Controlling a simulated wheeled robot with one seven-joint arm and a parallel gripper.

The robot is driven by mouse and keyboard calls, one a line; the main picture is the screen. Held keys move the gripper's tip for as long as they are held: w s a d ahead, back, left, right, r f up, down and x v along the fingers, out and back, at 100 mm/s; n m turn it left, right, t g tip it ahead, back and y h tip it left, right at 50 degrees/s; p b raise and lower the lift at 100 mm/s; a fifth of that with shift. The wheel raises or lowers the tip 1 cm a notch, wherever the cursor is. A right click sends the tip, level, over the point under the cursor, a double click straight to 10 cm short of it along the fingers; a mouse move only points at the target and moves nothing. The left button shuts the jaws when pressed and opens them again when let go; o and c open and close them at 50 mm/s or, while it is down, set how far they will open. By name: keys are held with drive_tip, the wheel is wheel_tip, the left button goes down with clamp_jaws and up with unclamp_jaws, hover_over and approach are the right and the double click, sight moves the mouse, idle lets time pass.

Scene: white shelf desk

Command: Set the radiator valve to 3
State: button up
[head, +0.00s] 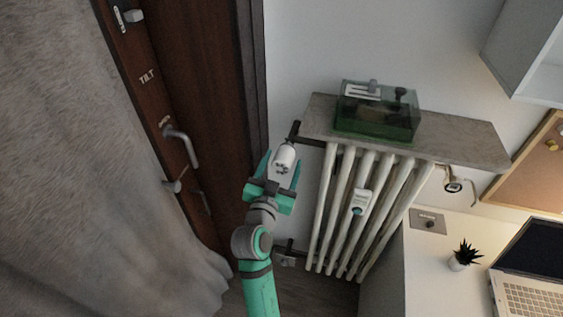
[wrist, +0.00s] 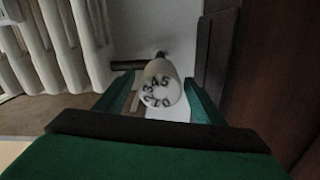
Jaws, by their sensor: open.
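The radiator valve (head: 285,157) is a white round knob on a dark pipe at the upper left of the white radiator (head: 345,205). It also shows in the wrist view (wrist: 160,85), where black digits run around its end face; which digit is set cannot be told. My gripper (head: 281,171) has green fingers and is open. Its fingers stand on either side of the knob, and a gap shows on both sides in the wrist view (wrist: 160,95). I see no clear contact.
A stone shelf (head: 460,142) lies over the radiator and carries a green transparent box (head: 375,122). A brown door with a handle (head: 182,146) and a grey curtain (head: 95,170) are at left.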

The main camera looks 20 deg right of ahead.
drive_tip(key=shift+w+d, duration=0.25)
drive_tip(key=shift+w, duration=0.05)
drive_tip(key=shift+c, duration=0.3)
drive_tip(key=c, duration=1)
drive_tip(key=shift+a, duration=0.15)
